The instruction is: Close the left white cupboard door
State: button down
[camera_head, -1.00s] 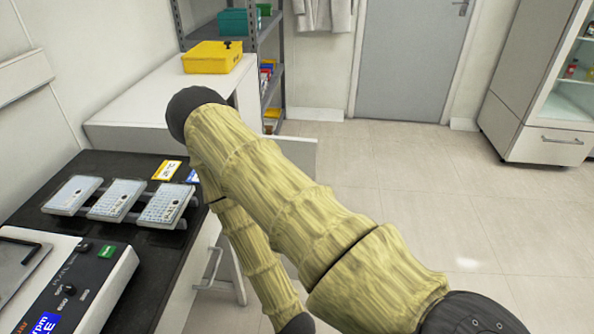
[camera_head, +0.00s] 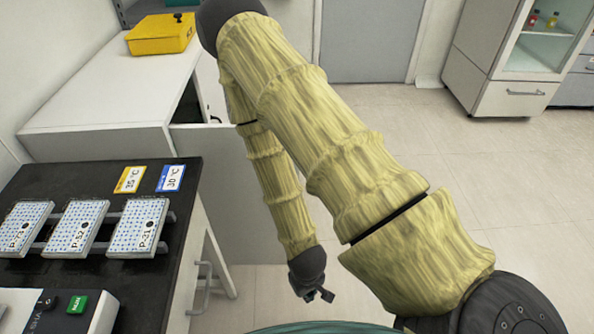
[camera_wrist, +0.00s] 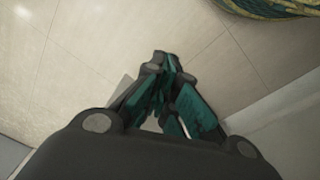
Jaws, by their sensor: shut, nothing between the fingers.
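The white cupboard (camera_head: 100,85) stands at the left of the head view. Its near door (camera_head: 225,185), a pale flat panel, stands open and sticks out to the right from the cupboard front. A dark gap shows behind it, and my arm hides part of it. My gripper (camera_head: 318,294) hangs low over the floor, right of the door and apart from it in the picture. In the wrist view the gripper (camera_wrist: 165,62) has its fingers together and empty. A pale surface shows at the right there; I cannot tell whether it is the door.
A yellow box (camera_head: 160,34) sits on the cupboard top. A black bench (camera_head: 150,210) with several white plates stands at the near left, with a drawer handle (camera_head: 202,285) on its side. A glass-front cabinet (camera_head: 510,60) stands at the back right. The floor (camera_head: 400,130) between is clear.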

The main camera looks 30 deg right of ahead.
jog(key=w+d+r+m+t+h, duration=0.15)
jog(key=w+r, duration=0.35)
jog(key=r, duration=0.5)
jog(key=w+d+r+m+t+b, duration=0.1)
jog(key=w+d+r+m, duration=0.15)
jog(key=w+r, duration=0.6)
jog(key=w+d+r+m+t, duration=0.1)
jog(key=w+d+r+m, duration=0.15)
jog(key=r, duration=1.05)
jog(key=w+d+f+b, duration=0.2)
jog(key=w+d+f, duration=0.2)
jog(key=f, duration=0.5)
jog(key=shift+w+d+f+n, duration=0.15)
jog(key=shift+w+d+n, duration=0.2)
jog(key=shift+w, duration=0.95)
jog(key=shift+g, duration=0.25)
